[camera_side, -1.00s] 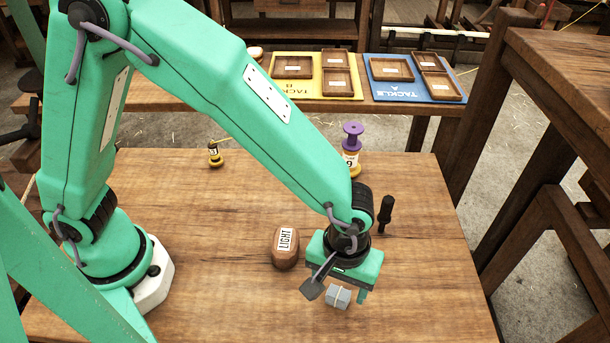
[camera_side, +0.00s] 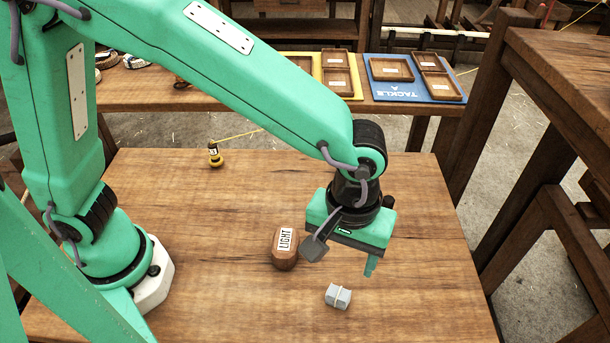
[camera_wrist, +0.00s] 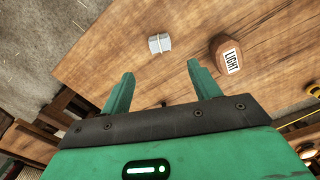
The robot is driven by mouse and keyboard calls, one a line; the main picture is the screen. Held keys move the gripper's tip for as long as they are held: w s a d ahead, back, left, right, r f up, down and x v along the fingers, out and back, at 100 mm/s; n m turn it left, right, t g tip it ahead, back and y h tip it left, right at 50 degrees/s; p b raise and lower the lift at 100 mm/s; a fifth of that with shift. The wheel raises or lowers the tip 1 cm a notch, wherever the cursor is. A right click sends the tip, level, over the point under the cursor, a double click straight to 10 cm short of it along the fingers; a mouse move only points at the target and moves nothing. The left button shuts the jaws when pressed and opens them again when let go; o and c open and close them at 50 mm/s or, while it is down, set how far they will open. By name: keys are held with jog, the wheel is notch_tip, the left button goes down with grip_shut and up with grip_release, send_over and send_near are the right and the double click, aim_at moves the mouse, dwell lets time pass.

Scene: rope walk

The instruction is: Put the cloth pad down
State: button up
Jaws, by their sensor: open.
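The cloth pad (camera_side: 338,296) is a small grey-blue folded bundle with a pale band around it. It lies on the wooden table, near its front edge. It also shows in the wrist view (camera_wrist: 160,43), beyond my fingertips and apart from them. My gripper (camera_side: 345,262) is above and behind the pad in the side view, open and empty. In the wrist view the two green fingers (camera_wrist: 160,78) are spread wide with only bare table between them.
A brown wooden block marked LIGHT (camera_side: 285,248) stands left of the pad, close to my gripper. A small yellow-and-black spool (camera_side: 215,155) with a yellow line stands at the table's back left. Blue (camera_side: 398,92) and yellow boards with trays lie on the bench behind. The table's right side is clear.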

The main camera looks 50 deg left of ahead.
dwell(0.3)
jog(key=w+a+r+m+t+h, duration=0.1)
jog(key=a+r, duration=0.4)
jog(key=a, duration=0.3)
jog(key=w+a+r+m+t, duration=0.15)
jog(key=a+r, duration=0.25)
jog(key=a, duration=0.5)
jog(key=s+a+r+m+t, duration=0.1)
jog(key=s+a, duration=0.2)
jog(key=a, duration=0.3)
jog(key=s+a+r+m+t+y, duration=0.1)
jog(key=s+a+r+t, duration=0.1)
jog(key=s+a, duration=0.2)
jog(key=a, duration=0.3)
